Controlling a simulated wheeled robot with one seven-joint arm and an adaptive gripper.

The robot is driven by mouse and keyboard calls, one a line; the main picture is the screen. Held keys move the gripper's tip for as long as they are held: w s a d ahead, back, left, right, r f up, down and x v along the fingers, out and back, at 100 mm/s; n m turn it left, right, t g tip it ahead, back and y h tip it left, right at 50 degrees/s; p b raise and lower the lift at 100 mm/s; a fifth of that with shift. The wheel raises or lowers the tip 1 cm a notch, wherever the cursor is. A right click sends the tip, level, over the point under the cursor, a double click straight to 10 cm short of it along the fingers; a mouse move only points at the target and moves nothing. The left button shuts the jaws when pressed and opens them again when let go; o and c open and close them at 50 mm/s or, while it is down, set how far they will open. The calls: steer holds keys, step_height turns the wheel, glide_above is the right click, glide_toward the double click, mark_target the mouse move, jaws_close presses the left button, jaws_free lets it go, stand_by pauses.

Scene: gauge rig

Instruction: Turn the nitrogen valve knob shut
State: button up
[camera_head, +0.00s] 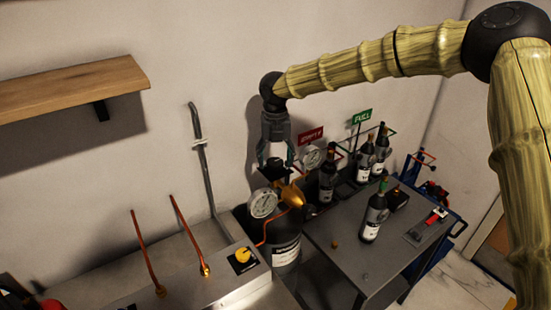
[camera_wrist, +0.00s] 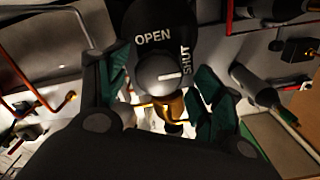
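The nitrogen valve knob (camera_wrist: 160,74) is a round grey knob in front of a black plate (camera_wrist: 137,18) lettered OPEN and SHUT. Its white line points right, at the lower end of the word SHUT. My gripper (camera_wrist: 161,85) has a green-padded finger on each side of the knob, close to its rim. I cannot tell whether the pads touch it. In the head view my gripper (camera_head: 275,163) points down over the brass regulator (camera_head: 291,193) on the dark cylinder (camera_head: 284,246). The knob is mostly hidden there by the fingers.
Two round gauges, one left (camera_head: 263,204) and one right (camera_head: 310,157), flank the regulator. A grey table (camera_head: 340,250) with several bottles stands to the right. A wooden shelf (camera_head: 70,88) is on the wall.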

mark_target(276, 161)
step_height(276, 161, up, 12)
stand_by(0.8)
